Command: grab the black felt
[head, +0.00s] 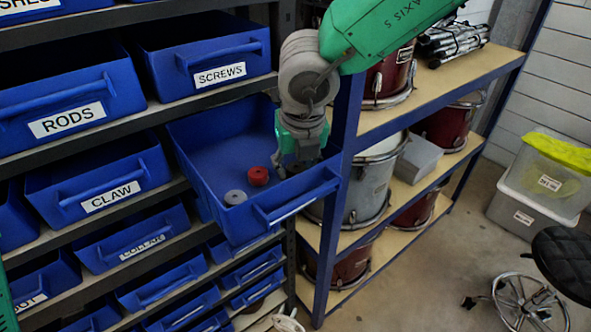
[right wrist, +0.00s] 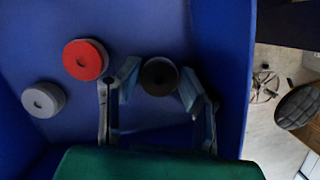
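The black felt (right wrist: 160,76) is a round dark disc with a centre hole, lying in the pulled-out blue drawer (head: 228,150). My right gripper (right wrist: 159,84) reaches down into the drawer with its fingers apart, one on each side of the black felt. I cannot tell whether the fingers touch it. In the head view my right gripper (head: 297,165) is at the drawer's right side, and the black felt is mostly hidden by it. A red felt (head: 258,176) and a grey felt (head: 235,197) lie to its left. My left gripper is not in view.
The drawer's front wall (head: 290,200) and right side stand close to my right gripper. A blue rack post (head: 345,150) is just right of it. The screws bin (head: 215,65) sits above. Drums (head: 368,180) fill the right shelves.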

